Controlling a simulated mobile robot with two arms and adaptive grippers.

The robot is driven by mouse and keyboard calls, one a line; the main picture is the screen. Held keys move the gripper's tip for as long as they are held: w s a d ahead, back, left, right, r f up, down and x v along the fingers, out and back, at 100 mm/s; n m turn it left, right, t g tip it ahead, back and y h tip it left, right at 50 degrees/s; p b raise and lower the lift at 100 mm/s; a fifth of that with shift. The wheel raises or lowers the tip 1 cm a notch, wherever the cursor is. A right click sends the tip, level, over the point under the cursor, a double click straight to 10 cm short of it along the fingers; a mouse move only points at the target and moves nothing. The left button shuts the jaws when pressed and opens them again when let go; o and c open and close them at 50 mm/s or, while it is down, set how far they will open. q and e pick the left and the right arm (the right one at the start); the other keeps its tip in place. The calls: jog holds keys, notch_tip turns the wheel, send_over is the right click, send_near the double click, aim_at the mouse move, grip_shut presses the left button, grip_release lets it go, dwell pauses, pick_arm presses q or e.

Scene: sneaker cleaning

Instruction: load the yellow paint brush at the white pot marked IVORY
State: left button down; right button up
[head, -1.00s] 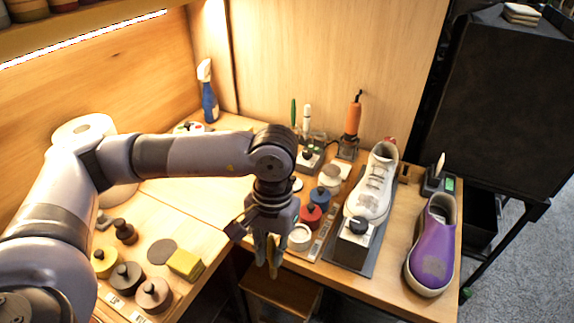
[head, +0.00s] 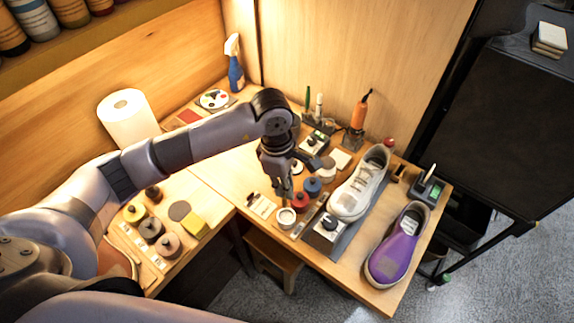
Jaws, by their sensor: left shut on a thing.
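A small white pot (head: 286,217) stands open at the front edge of the bench's right part. Its marking is too small to read. My left gripper (head: 283,189) points down just behind and above the pot. It is shut on a slim thing, likely the yellow paint brush, which is mostly hidden by the fingers. I cannot tell whether its tip touches the pot. My right gripper is out of view.
Red (head: 300,202) and blue (head: 312,187) pots stand behind the white pot. A white sneaker (head: 357,185) rests on a grey stand to the right, with a purple shoe (head: 397,246) beyond.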

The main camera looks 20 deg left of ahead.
pick_arm(q)
jog(key=shift+d+r+n, duration=0.15)
jog(key=shift+r+n, duration=0.05)
jog(key=shift+n, duration=0.3)
jog(key=shift+w, duration=0.1)
jog(key=shift+f, duration=0.8)
notch_tip(320, 180, down, 5)
jog(key=shift+r+b, duration=0.15)
jog(key=shift+b, duration=1.05)
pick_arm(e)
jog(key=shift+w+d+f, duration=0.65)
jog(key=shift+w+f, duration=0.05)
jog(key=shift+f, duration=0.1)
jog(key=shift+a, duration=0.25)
pick_arm(q)
jog(key=shift+f+b, duration=0.35)
jog(key=shift+b, duration=0.05)
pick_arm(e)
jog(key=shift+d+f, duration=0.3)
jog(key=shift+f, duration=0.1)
pick_arm(q)
jog(key=shift+f+b, duration=0.2)
jog(key=shift+b, duration=0.25)
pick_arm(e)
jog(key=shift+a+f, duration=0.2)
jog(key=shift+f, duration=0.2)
